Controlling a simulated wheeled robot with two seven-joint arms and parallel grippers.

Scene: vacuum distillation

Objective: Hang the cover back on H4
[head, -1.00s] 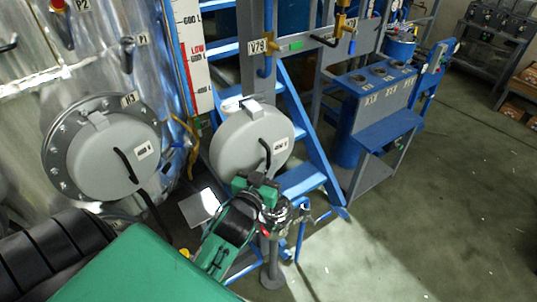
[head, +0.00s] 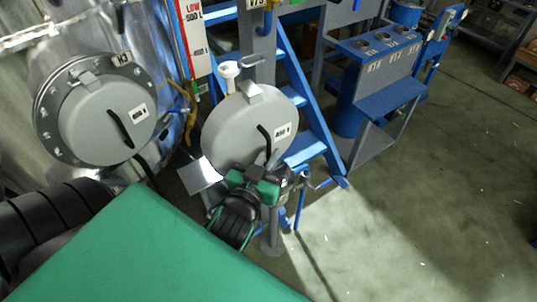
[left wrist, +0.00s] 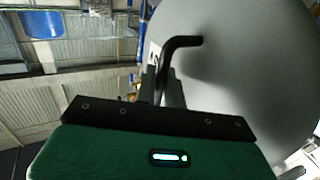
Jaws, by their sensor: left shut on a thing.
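A round grey cover (head: 235,128) with a black bar handle, a small label and a tab at its top stands in the middle of the head view. My left gripper (head: 264,165) is shut on the lower end of the cover's handle. The left wrist view shows the handle (left wrist: 182,42) and the cover's grey face (left wrist: 245,65) close in front of the gripper. A grey hook-like bracket (head: 257,58) shows just above the cover's tab; they appear apart. I cannot read an H4 mark. My right gripper is not in view.
A similar grey cover (head: 88,125) sits on the tank's bolted flange, marked H3, at left. A white funnel-shaped piece (head: 228,70) stands behind the held cover. Blue steps (head: 305,150) and a blue-grey bench (head: 380,95) are to the right. Open floor lies at front right.

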